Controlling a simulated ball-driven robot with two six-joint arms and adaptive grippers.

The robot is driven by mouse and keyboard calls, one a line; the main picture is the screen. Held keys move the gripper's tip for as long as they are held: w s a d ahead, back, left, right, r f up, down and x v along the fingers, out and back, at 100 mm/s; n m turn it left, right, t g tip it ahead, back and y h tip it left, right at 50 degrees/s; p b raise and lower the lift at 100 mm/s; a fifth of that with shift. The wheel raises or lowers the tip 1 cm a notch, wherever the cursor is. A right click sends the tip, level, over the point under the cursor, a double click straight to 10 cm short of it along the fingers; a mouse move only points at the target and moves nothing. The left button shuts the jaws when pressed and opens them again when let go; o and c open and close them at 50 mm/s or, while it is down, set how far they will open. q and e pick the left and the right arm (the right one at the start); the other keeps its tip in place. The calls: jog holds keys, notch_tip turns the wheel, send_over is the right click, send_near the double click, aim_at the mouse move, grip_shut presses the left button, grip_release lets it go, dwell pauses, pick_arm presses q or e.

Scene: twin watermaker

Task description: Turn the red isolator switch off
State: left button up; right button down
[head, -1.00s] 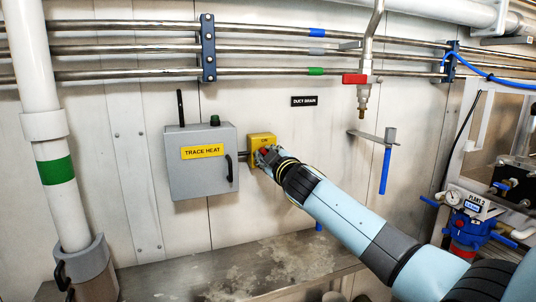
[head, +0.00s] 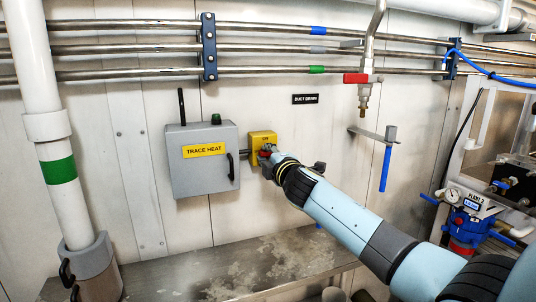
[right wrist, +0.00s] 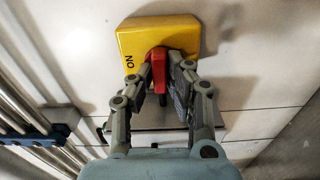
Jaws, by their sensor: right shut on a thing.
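The isolator is a yellow box (head: 262,138) on the wall, just right of the grey trace heat cabinet. Its red switch handle (right wrist: 158,68) shows in the right wrist view, standing out from the yellow face (right wrist: 185,32). The letters "ON" are on the face beside the handle. My right gripper (head: 266,158) is at the lower part of the box. In the wrist view my right gripper (right wrist: 161,84) has its fingers on both sides of the red handle and is shut on it. The handle's exact angle is partly hidden by the fingers. My left gripper is not in view.
The grey trace heat cabinet (head: 203,175) is close on the left. Above run metal pipes and a red-handled valve (head: 356,78). A blue-handled lever (head: 386,168) hangs to the right. A metal bench (head: 250,262) lies below.

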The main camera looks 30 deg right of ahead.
jog(key=shift+f, duration=0.1)
dwell(0.5)
jog(key=c, duration=1.3)
grip_release()
jog(key=shift+s, duration=0.1)
jog(key=v, duration=1.2)
jog(key=shift+a, duration=0.1)
